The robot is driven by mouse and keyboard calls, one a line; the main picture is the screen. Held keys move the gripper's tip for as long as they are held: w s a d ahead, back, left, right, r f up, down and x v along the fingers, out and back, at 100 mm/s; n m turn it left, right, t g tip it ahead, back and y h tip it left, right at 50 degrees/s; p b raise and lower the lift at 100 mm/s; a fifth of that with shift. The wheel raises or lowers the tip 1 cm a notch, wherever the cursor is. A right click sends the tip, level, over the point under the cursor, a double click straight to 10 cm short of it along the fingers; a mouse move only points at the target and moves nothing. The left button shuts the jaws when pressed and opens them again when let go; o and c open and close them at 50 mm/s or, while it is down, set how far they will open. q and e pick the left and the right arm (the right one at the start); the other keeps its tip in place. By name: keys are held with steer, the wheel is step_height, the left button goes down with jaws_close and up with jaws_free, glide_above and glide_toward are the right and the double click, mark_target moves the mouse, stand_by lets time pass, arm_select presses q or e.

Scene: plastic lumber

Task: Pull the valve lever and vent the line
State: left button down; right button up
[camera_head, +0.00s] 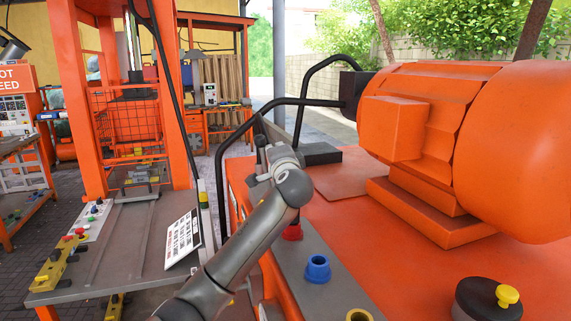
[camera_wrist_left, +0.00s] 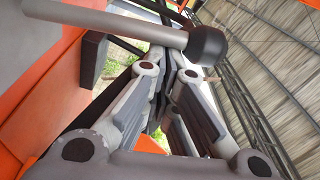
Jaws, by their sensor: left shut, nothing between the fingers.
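The valve lever, a grey rod with a round black knob (camera_wrist_left: 207,45), crosses the upper part of the left wrist view from the left. In the head view what looks like its dark knob (camera_head: 261,141) stands beside my left gripper (camera_head: 268,130). My left gripper also shows in the wrist view (camera_wrist_left: 167,70); its fingers are shut and empty, and they run up to the rod and knob, which partly hide the tips. I cannot tell whether they touch. My right gripper is not in view.
A large orange tank (camera_head: 520,150) stands on the orange machine top at right. A blue fitting (camera_head: 317,268), a red fitting (camera_head: 293,232) and a yellow-knobbed cap (camera_head: 507,296) sit near the front. A black tube rail (camera_head: 222,165) arches behind my arm. A grey workbench (camera_head: 120,245) is at left.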

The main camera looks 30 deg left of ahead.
mark_target(262, 151)
arm_select(q)
steer(key=shift+s+a+f+n+y+b, duration=0.1)
steer(key=shift+s+a+n+y+b, duration=0.05)
steer(key=shift+s+a+n+b, duration=0.6)
steer(key=shift+s+a+f+n+y+b, duration=0.15)
steer(key=shift+s+a+n+b, duration=0.3)
steer(key=shift+n+b, duration=0.5)
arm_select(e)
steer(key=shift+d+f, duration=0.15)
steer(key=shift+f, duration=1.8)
arm_select(q)
steer(key=shift+d+r, duration=0.1)
